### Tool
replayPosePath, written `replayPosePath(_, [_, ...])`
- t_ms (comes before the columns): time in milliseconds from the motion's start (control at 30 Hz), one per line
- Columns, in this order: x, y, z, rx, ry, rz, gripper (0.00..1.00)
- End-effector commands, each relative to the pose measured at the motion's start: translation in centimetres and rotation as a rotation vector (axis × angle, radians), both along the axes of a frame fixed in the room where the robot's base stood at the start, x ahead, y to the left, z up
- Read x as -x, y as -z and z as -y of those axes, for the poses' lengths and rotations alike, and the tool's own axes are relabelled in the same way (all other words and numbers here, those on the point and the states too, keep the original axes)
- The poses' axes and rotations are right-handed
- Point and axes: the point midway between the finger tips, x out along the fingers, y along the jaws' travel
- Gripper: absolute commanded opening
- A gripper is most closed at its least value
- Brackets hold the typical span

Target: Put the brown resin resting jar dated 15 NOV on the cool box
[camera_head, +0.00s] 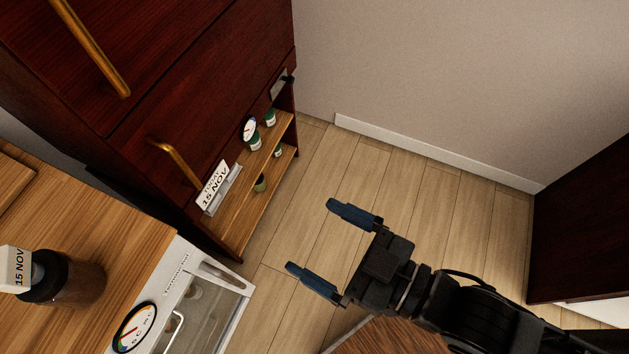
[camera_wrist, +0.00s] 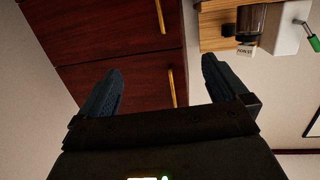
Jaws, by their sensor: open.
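The brown jar (camera_head: 80,283) with a black cap stands on the wooden counter at the lower left of the head view. Its white tag (camera_head: 16,269) reads 15 NOV. It also shows at the upper right of the wrist view (camera_wrist: 249,20). A white box (camera_head: 213,277) with a clear window and small, hard-to-read lettering sits right of the jar; I cannot tell whether it is the cool box. My gripper (camera_head: 314,238) is open and empty over the floor, well right of the jar. Both fingers show in the wrist view (camera_wrist: 160,67).
A dark red cabinet (camera_head: 200,60) with brass handles stands at the upper left. Its low shelf (camera_head: 268,165) holds small green-labelled jars. A card (camera_head: 213,186) reads TODAY 15 NOV. A coloured dial (camera_head: 135,328) is by the white box. Floor (camera_head: 440,190) is clear toward the wall.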

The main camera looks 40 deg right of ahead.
Motion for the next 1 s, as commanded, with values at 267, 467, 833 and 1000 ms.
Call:
replayPosePath(267, [8.3, -3.2, 8.2, 0.024, 0.257, -0.085, 1.00])
replayPosePath(467, [11.6, -5.5, 10.2, 0.030, 0.365, -0.117, 1.00])
replayPosePath(833, [12.4, -6.2, 10.6, 0.030, 0.393, -0.126, 1.00])
replayPosePath(1000, [12.4, -6.2, 10.6, 0.030, 0.392, -0.126, 1.00])
